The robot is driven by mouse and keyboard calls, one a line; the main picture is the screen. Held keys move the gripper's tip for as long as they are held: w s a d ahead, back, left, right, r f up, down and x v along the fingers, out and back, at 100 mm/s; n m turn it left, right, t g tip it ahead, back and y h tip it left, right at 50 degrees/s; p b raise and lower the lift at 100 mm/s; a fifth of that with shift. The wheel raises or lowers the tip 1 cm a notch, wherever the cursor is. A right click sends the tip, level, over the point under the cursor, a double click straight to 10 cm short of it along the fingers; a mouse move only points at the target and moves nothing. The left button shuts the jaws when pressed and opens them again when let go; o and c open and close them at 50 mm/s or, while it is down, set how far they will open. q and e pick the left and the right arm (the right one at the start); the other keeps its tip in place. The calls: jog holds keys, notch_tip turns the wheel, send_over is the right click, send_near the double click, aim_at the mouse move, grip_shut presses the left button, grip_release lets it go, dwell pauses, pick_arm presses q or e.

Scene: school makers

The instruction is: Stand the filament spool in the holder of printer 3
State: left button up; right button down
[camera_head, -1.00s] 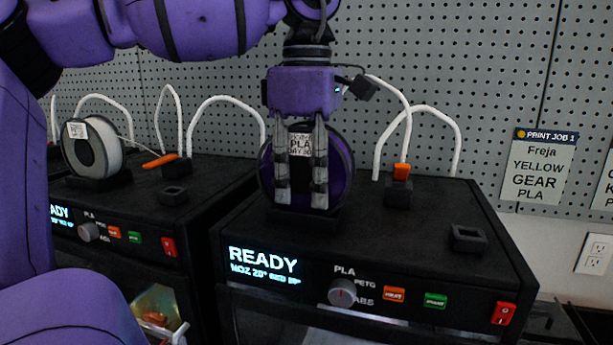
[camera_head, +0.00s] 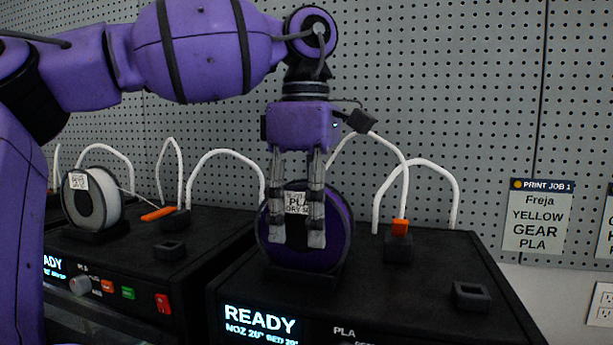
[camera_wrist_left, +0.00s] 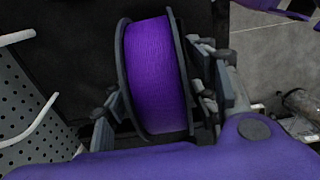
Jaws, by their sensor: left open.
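The filament spool (camera_head: 333,235), with purple filament and dark flanges, stands upright on its edge in a dark holder (camera_head: 305,283) on top of the right-hand black printer (camera_head: 400,285). A white PLA label shows on its face. In the left wrist view the spool (camera_wrist_left: 155,75) lies between the two open fingers (camera_wrist_left: 160,100). Contact at the fingertips is hard to tell. I cannot read a printer number. My right gripper is not in view.
A second printer (camera_head: 130,250) on the left carries a white spool (camera_head: 90,200). White tubes (camera_head: 405,180) arch behind the printers, near my gripper. An orange-topped block (camera_head: 398,240) and a dark square socket (camera_head: 470,296) sit right of the spool. A pegboard (camera_head: 440,100) stands behind.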

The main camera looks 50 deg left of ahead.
aim_at(306, 181)
pick_arm(q)
notch_tip(306, 181, up, 9)
jog(key=shift+r, duration=0.1)
dwell(0.7)
